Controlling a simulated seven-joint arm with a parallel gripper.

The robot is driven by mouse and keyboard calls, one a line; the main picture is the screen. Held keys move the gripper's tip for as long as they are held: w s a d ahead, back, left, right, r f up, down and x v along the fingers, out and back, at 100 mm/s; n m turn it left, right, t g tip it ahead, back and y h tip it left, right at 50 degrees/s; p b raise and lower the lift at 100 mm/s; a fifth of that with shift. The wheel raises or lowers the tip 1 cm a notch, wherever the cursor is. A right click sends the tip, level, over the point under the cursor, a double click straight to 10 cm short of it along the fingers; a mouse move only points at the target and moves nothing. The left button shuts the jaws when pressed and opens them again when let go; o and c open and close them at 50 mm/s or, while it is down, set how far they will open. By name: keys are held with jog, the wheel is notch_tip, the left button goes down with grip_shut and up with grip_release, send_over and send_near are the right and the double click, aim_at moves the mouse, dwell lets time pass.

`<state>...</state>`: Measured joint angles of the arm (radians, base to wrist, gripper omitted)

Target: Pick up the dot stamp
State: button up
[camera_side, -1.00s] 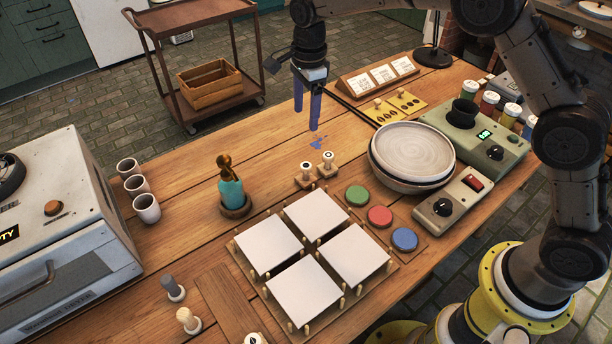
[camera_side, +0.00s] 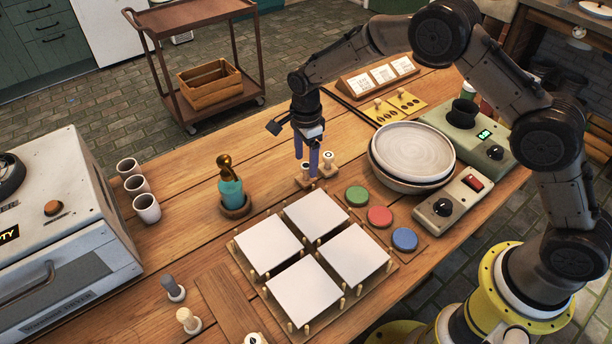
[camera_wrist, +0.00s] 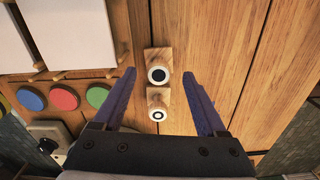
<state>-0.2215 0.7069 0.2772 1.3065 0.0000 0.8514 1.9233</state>
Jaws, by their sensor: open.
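Two small wooden stamps stand side by side on a little wooden holder. The dot stamp (camera_wrist: 158,75), with a filled dark disc on its white top, is the left one in the side view (camera_side: 306,168). The ring stamp (camera_wrist: 157,114) has a dark ring on top and is the right one in the side view (camera_side: 328,157). My gripper (camera_side: 306,166) points down over the stamps, open and empty. In the wrist view its two blue fingers (camera_wrist: 159,75) appear on either side of the dot stamp. I cannot tell how far the fingertips are above it.
White tiles on a pegged board (camera_side: 323,241) lie in front. Green, red and blue discs (camera_side: 380,215) and stacked plates (camera_side: 412,150) are to the right. A teal bottle with a gold top (camera_side: 231,190) stands left, with bare wood between it and the stamps.

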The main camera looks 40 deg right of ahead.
aim_at(306, 165)
jog(key=shift+s+f, duration=0.1)
jog(key=shift+f, duration=1.4)
grip_shut()
